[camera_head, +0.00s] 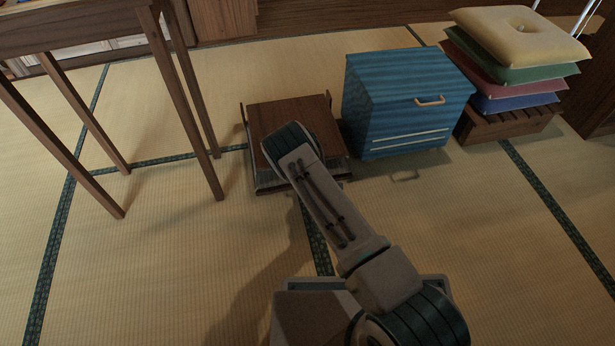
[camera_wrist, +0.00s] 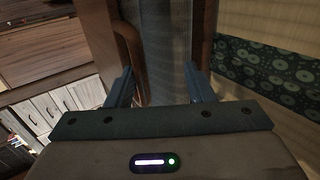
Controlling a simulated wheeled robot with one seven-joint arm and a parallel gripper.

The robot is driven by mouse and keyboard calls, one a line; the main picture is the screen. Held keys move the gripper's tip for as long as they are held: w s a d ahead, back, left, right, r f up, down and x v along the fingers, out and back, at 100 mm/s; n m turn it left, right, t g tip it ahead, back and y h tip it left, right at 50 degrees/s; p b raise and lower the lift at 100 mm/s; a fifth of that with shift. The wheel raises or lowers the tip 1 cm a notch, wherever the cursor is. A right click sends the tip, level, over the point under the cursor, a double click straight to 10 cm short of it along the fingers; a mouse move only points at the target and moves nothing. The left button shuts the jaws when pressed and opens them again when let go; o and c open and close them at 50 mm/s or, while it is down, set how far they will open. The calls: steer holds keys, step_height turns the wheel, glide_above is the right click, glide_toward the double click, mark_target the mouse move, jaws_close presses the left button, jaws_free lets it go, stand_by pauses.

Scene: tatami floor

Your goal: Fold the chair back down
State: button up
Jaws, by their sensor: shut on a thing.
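The chair (camera_head: 318,118) is a low brown wooden piece on the tatami, at the middle of the head view. Its broad brown panel is partly covered by my arm, and I cannot tell the angle of its back from this view. In the wrist view, a greyish strip of the chair (camera_wrist: 165,60) with brown wooden edges runs up between the fingers. My gripper (camera_wrist: 160,88) is shut on the chair, one finger at each side of this part. In the head view the fingers are hidden behind my arm.
A blue box (camera_head: 405,95) with a handle stands close to the chair's right. Stacked cushions (camera_head: 515,45) rest on a slatted wooden base (camera_head: 510,123) farther right. A tall-legged table (camera_head: 75,32) stands at the left. The front tatami is clear on both sides.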

steer(key=p+v, duration=0.6)
steer(key=v, duration=0.8)
steer(key=shift+w, duration=0.1)
steer(key=w+d+r+m+g+h+p, duration=0.15)
steer(key=r+m+p, duration=0.65)
steer(key=r, duration=1.5)
steer(key=d+r+m+g+h+p, duration=0.1)
steer(key=d+r+m+g+p, duration=0.25)
steer(key=r+p, duration=1.4)
steer(key=s+d+r+m+g+p, duration=0.1)
steer(key=s+d+r+m+p, duration=0.1)
steer(key=s+r, duration=0.7)
steer(key=s+d+r+m+g+p, duration=0.1)
steer(key=s+d+r+m+p, duration=0.2)
steer(key=s+r, duration=0.5)
steer(key=s+d+r+m+g+p, duration=0.1)
steer(key=s+r+m+p, duration=0.3)
steer(key=r, duration=2.2)
steer(key=s+d+p, duration=0.1)
steer(key=s+p, duration=0.1)
steer(key=s, duration=0.3)
steer(key=shift+s+d, duration=0.15)
steer(key=shift+s, duration=0.15)
